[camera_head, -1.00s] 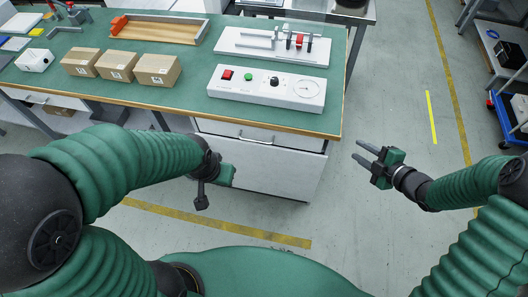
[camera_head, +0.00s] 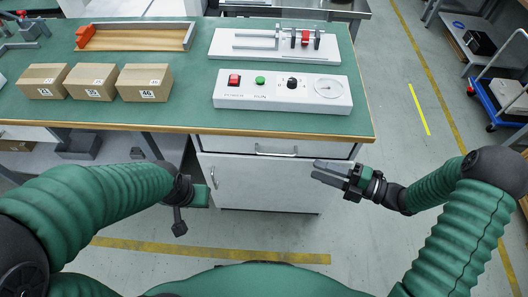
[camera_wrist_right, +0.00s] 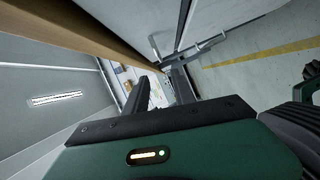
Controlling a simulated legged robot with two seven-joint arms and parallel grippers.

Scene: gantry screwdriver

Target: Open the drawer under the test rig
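The drawer (camera_head: 230,144) is a white front just under the green bench top, below the test rig. It looks shut. Its metal bar handle (camera_head: 276,152) is at the middle. The test rig's white control box (camera_head: 283,92) stands above it. My right gripper (camera_head: 318,171) is open and empty, in front of the cabinet, right of and lower than the handle in the head view. In the right wrist view its two fingers are apart, and a metal bar handle (camera_wrist_right: 195,48) shows beyond the fingertips. My left gripper (camera_head: 182,212) hangs left of the cabinet; its fingers are hard to make out.
A cabinet door (camera_head: 265,185) with an upright handle (camera_head: 213,178) is below the drawer. The bench's wooden edge (camera_head: 120,126) overhangs it. Boxes (camera_head: 90,82) and a tray (camera_head: 135,36) are on the bench at left. The floor at right is clear up to a blue cart (camera_head: 490,100).

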